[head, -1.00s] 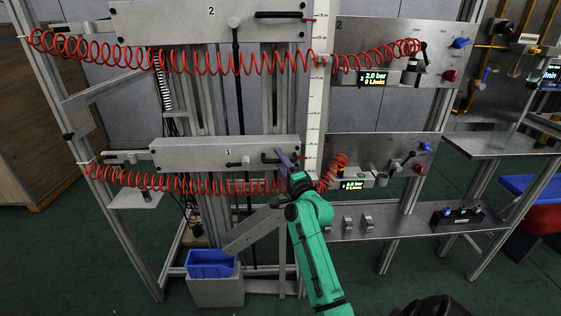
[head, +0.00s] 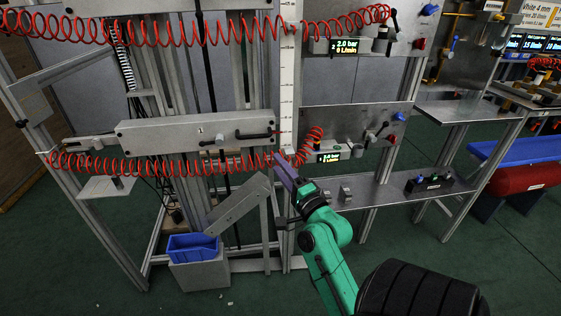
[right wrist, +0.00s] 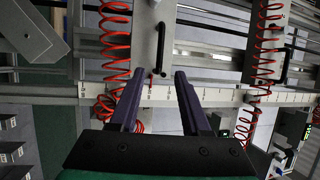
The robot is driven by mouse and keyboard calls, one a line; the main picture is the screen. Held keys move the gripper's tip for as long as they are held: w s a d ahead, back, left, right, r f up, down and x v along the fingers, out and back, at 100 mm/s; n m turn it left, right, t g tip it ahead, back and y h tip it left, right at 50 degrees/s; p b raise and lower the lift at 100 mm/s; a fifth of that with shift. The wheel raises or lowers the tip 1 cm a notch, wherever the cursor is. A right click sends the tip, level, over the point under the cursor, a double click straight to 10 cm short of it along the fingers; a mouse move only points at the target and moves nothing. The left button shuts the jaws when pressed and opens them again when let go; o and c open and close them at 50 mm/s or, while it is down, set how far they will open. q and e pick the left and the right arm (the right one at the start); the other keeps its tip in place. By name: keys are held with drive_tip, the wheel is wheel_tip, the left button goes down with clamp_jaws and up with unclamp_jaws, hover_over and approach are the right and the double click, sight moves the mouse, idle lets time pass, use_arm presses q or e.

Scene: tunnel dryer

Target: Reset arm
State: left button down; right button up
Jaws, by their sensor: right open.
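My right gripper (head: 284,168) is on the green arm in the middle of the head view. Its purple fingers point up toward the lower red coiled hose (head: 170,166) and the white vertical scale (head: 287,90). In the right wrist view the two fingers (right wrist: 158,78) stand apart with nothing between them. A grey panel marked 1 (head: 160,131) with a black handle (head: 253,135) lies beyond the fingertips, apart from them in the wrist view. My left gripper is not in view.
A blue bin (head: 192,246) stands on a grey block below a sloping metal chute (head: 236,206). A metal shelf (head: 385,195) with small fittings and a black switch box (head: 430,183) is at right. Gauge panels hang above it. Green floor is open in front.

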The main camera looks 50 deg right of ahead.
idle(0.4)
drive_tip(key=w+a+f+n+g+y+p, duration=0.1)
drive_tip(key=a+f+n+g+p, duration=0.15)
drive_tip(key=f, duration=0.85)
drive_tip(key=w+a+f+n+g+y+p, duration=0.1)
drive_tip(key=a+f+n+g+y+p, duration=0.15)
drive_tip(key=f, duration=0.85)
drive_tip(key=s+a+f+n+g+p, duration=0.1)
drive_tip(key=s+a+f+n+g, duration=0.25)
drive_tip(key=f, duration=0.35)
drive_tip(key=s+a+f+n+g, duration=0.2)
drive_tip(key=s+a+f+n, duration=0.15)
drive_tip(key=f, duration=0.35)
drive_tip(key=s+a+f+n+g+p, duration=0.1)
drive_tip(key=s+f+n+g, duration=0.1)
drive_tip(key=s, duration=0.7)
drive_tip(key=s+a+f+n+g+y+p, duration=0.1)
drive_tip(key=s+f+n+g, duration=0.2)
drive_tip(key=s, duration=0.6)
drive_tip(key=s+f+n+g+p, duration=0.2)
drive_tip(key=s+f+n, duration=0.3)
drive_tip(key=s+f, duration=0.3)
drive_tip(key=shift+s+a+n+g, duration=0.3)
drive_tip(key=shift+s+a+g, duration=0.15)
drive_tip(key=shift+s, duration=0.4)
